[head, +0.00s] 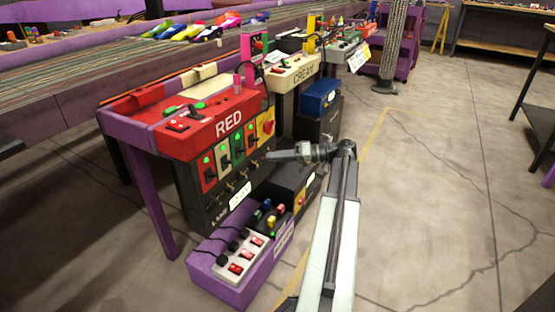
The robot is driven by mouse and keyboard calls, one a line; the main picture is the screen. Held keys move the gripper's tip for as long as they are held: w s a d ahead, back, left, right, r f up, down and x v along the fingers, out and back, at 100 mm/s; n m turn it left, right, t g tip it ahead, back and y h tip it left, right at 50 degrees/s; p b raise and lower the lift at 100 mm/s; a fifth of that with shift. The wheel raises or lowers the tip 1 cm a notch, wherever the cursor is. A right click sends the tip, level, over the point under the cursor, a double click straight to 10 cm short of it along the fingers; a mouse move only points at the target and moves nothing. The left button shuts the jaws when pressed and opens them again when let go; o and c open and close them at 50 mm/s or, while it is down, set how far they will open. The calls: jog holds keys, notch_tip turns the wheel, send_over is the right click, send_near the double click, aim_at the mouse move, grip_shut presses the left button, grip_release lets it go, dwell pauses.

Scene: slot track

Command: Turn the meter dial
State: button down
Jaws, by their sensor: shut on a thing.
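My gripper (272,156) reaches left from the end of my arm, in the middle of the head view. Its fingers are shut, with the tips at the lower right part of the black control panel (213,208) under the red RED station. What lies between the tips is too small and covered to make out. I cannot pick out a meter dial for sure. The panel carries several coloured switch plates with green lights and a row of small levers below. A yellow plate with a red knob (267,127) is just above the fingers.
A purple box (211,272) with a white switch strip stands on the floor below the panel. A dark box (288,188) is beside it, under my gripper. A blue box (320,96) sits on a dark cabinet behind. The concrete floor (440,200) on the right is open.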

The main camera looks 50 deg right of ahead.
jog(key=shift+d+m, duration=0.1)
jog(key=shift+m, duration=0.2)
dwell(0.4)
jog(key=c, duration=1.2)
grip_release()
jog(key=shift+c, duration=0.2)
jog(key=p+v, duration=0.1)
jog(key=v, duration=0.6)
jog(key=shift+s+d, duration=0.25)
jog(key=shift+s, duration=0.1)
